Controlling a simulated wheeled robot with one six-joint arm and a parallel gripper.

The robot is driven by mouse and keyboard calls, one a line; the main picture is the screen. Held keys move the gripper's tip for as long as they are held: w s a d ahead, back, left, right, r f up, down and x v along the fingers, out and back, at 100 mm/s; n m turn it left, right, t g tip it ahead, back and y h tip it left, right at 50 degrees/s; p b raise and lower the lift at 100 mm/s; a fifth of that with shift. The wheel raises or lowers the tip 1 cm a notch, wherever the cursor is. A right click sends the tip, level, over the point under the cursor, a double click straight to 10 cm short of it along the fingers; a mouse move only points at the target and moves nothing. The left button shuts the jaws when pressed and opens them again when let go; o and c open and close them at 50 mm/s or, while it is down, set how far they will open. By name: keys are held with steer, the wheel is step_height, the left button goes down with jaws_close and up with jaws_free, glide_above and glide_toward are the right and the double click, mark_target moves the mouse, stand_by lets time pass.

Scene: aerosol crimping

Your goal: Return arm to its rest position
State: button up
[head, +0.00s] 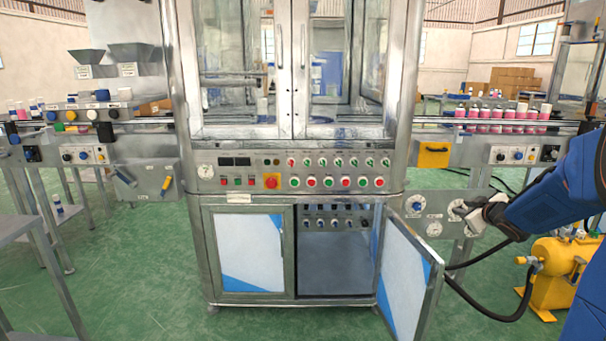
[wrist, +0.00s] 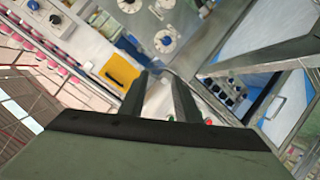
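My blue arm reaches in from the right edge of the head view. My gripper (head: 468,212) is in front of the machine's right side panel, by the round dials, and its fingers are small and partly hidden there. In the wrist view my gripper (wrist: 160,82) shows two dark fingers apart, with nothing between them. A dial with a dark blue knob (wrist: 165,40) lies beyond the fingertips. It also shows in the head view (head: 415,204). I cannot tell how far the fingertips are from the panel.
The crimping machine's right lower cabinet door (head: 408,275) stands open below my gripper. A yellow tank (head: 555,275) with black hoses is at the lower right. Pink bottles (head: 500,114) line the right conveyor. The green floor (head: 345,325) in front is clear.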

steer(key=s+a+r+m+g+h, duration=0.2)
steer(key=s+a, duration=0.2)
steer(key=s, duration=0.5)
steer(key=s+a+r+m+g+h, duration=0.1)
steer(key=s+a+r+m+h, duration=0.2)
steer(key=s, duration=0.5)
steer(key=s+a+f+g+y, duration=0.1)
steer(key=s+a+f+g, duration=0.1)
steer(key=s+a, duration=0.3)
steer(key=s+a+f+m+g+y, duration=0.1)
steer(key=s+a+f, duration=0.3)
steer(key=s, duration=1)
steer(key=s+a+f+g+y, duration=0.2)
steer(key=s+a+f+y, duration=0.1)
steer(key=s+a, duration=0.4)
steer(key=s+f, duration=0.1)
steer(key=s, duration=0.2)
steer(key=shift+a+g, duration=0.35)
steer(key=shift+g, duration=0.05)
steer(key=shift+r, duration=0.1)
